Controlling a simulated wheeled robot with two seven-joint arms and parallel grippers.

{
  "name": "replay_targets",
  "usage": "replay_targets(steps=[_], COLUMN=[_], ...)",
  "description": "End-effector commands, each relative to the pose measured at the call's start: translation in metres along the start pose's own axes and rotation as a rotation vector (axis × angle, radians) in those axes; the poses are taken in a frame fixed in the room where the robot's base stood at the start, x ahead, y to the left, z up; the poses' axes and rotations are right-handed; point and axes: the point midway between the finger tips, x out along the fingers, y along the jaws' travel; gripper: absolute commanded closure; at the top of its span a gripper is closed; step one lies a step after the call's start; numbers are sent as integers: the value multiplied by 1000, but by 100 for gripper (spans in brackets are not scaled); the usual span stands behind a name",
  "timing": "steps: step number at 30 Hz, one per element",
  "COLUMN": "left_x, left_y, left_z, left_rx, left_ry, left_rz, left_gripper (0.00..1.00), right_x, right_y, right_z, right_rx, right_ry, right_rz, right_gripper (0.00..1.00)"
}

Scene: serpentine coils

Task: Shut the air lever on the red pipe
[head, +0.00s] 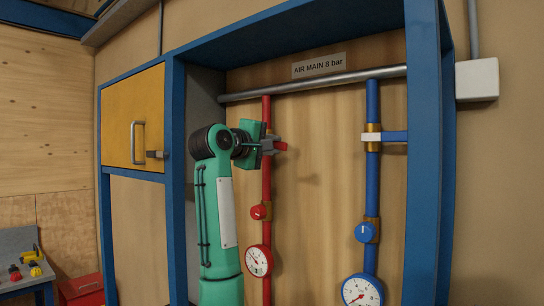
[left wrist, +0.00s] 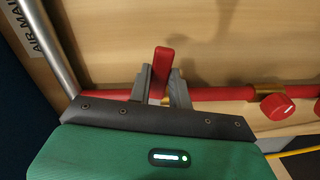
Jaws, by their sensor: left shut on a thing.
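The red pipe (head: 267,185) runs upright on the wooden back panel; in the left wrist view it lies sideways (left wrist: 222,94). Its red lever (left wrist: 163,62) sticks out across the pipe, to the right in the head view, where only its tip (head: 282,146) shows. My left gripper (head: 273,146) is at the upper part of the pipe. In the left wrist view its two grey fingers (left wrist: 162,86) are shut on the lever, one on each side. The lever's pivot is hidden behind the gripper. My right gripper is not in view.
A blue pipe (head: 371,190) with its own blue lever (head: 394,136) stands to the right. Below my gripper are a red knob (head: 260,212) and a gauge (head: 259,261). A grey pipe (head: 320,83) crosses above. The blue frame post (head: 421,180) bounds the right side.

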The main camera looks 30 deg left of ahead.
Motion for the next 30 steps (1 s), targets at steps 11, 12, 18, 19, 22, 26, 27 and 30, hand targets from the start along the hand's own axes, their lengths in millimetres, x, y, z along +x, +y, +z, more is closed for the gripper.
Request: replay_targets(steps=[11,12,18,19,22,26,27,30], left_x=[-4,-4,-4,-4,-4,-4,-4,-4], left_y=[13,13,15,15,15,16,16,16], left_z=[-1,-2,-2,-2,-2,-2,-2,-2], left_rx=[-185,-196,-222,-224,-226,-226,-226,-226], left_ry=[2,2,2,2,2,2,2,2], left_rz=[0,0,0,0,0,1,1,2], left_gripper=[100,100,100,100,100,100,100,76], right_x=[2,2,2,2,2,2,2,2], right_y=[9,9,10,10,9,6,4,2], right_z=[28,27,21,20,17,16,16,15], right_rx=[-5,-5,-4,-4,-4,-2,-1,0], right_ry=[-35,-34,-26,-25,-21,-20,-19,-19], right_rz=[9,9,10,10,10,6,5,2], right_gripper=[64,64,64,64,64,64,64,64])
